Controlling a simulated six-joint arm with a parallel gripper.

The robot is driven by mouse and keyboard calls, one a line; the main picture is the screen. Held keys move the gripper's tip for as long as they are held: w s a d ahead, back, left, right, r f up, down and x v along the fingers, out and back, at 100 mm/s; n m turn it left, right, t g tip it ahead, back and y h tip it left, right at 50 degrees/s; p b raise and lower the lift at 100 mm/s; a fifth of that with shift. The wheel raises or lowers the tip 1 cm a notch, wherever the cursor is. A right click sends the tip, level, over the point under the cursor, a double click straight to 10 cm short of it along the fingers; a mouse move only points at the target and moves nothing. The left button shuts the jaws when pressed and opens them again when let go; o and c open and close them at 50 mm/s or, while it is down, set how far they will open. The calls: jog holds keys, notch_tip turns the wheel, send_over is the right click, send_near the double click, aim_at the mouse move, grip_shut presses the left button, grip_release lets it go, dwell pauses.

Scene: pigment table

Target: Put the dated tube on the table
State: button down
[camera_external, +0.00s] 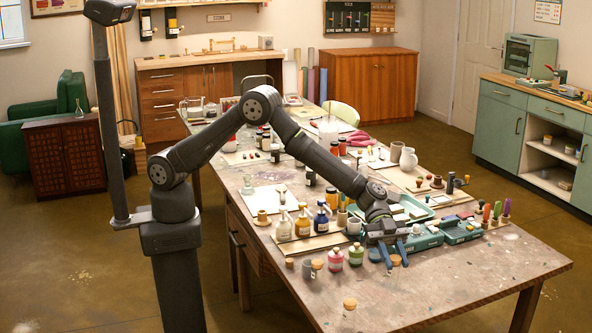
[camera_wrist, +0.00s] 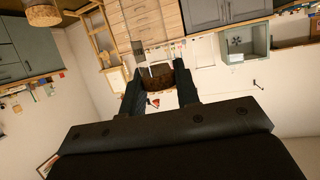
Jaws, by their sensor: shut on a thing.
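My gripper (camera_external: 393,259) hangs low over the near part of the table (camera_external: 440,285), fingers pointing down. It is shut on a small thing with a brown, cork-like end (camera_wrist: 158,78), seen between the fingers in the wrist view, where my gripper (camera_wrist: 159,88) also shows. In the external view a tan cork-like end (camera_external: 396,260) shows between the fingertips. The rest of the held thing is mostly hidden. No date or label can be read on it, so I cannot tell if it is the dated tube.
Pink (camera_external: 335,260) and green (camera_external: 356,255) corked bottles stand left of my gripper. Teal trays (camera_external: 461,232) lie to the right. Pump bottles (camera_external: 302,224) stand behind left. The near right table area is clear.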

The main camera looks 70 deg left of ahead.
jog(key=w+a+r+n+t+y, duration=0.1)
jog(key=w+a+n+t, duration=0.35)
jog(key=a, duration=0.85)
jog(key=w+a+r+n+t+y, duration=0.1)
jog(key=w+a+n+t, duration=0.1)
jog(key=w+a, duration=0.8)
jog(key=w+a+r+n+t+y, duration=0.1)
jog(key=w+a+n+t, duration=0.25)
jog(key=a, duration=1.15)
jog(key=s+a+f+n+t+y, duration=0.1)
jog(key=s+a+n+t+y, duration=0.15)
jog(key=a, duration=0.95)
jog(key=s+a+n+t+y, duration=0.2)
jog(key=a+n+y, duration=0.1)
jog(key=a, duration=0.8)
jog(key=s+a+f+n+t+y, duration=0.1)
jog(key=s+a+n+y, duration=0.1)
jog(key=s+a, duration=0.55)
jog(key=shift+w+a+f, duration=0.3)
jog(key=shift+a+f, duration=1.25)
jog(key=shift+f, duration=0.25)
jog(key=shift+w+a+f, duration=0.35)
jog(key=shift+a+f, duration=1.25)
jog(key=shift+f, duration=0.15)
jog(key=shift+w+a+f, duration=0.3)
jog(key=shift+a+f, duration=1.25)
jog(key=shift+f, duration=0.25)
jog(key=shift+f, duration=0.2)
